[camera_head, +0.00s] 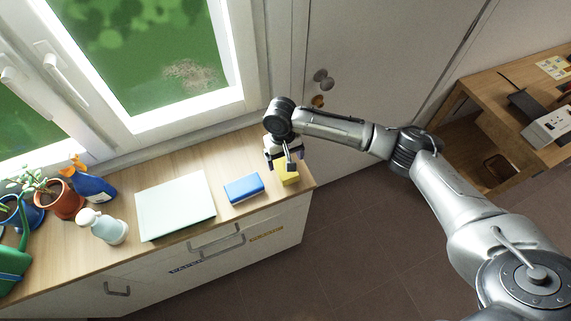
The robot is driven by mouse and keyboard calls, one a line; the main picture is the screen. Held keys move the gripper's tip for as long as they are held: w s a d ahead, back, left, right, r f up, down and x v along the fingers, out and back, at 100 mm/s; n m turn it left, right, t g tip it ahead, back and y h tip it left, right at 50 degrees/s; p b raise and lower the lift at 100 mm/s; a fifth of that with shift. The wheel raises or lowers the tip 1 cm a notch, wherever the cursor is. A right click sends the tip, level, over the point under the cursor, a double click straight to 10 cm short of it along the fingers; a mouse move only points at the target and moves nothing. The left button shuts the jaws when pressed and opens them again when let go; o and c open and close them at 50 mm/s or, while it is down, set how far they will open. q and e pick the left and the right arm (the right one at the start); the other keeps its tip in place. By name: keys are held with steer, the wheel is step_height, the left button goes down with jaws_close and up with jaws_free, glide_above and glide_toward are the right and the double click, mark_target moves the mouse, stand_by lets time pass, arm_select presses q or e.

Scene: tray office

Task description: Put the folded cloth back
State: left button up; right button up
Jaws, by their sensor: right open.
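A small yellow block-like item (289,179), possibly the folded cloth, lies at the right end of the wooden counter. A blue flat item (243,188) with a pale edge lies to its left; I cannot tell for sure which of the two is the cloth. My right gripper (284,165) is open, pointing down over the yellow item and hiding part of it. I cannot tell whether the fingers touch it. My left gripper is not in view.
A pale flat mat or tray (176,205) lies mid-counter. Left of it stand a white-topped bottle (108,229), a blue spray bottle (92,186), potted plants (62,202) and a green watering can (12,262). The window is behind. A desk (500,95) stands far right.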

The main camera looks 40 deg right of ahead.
mark_target(283, 163)
step_height(283, 163, up, 7)
steer(key=w, duration=0.1)
steer(key=shift+p, duration=0.3)
steer(key=shift+d+r, duration=0.1)
stand_by(0.4)
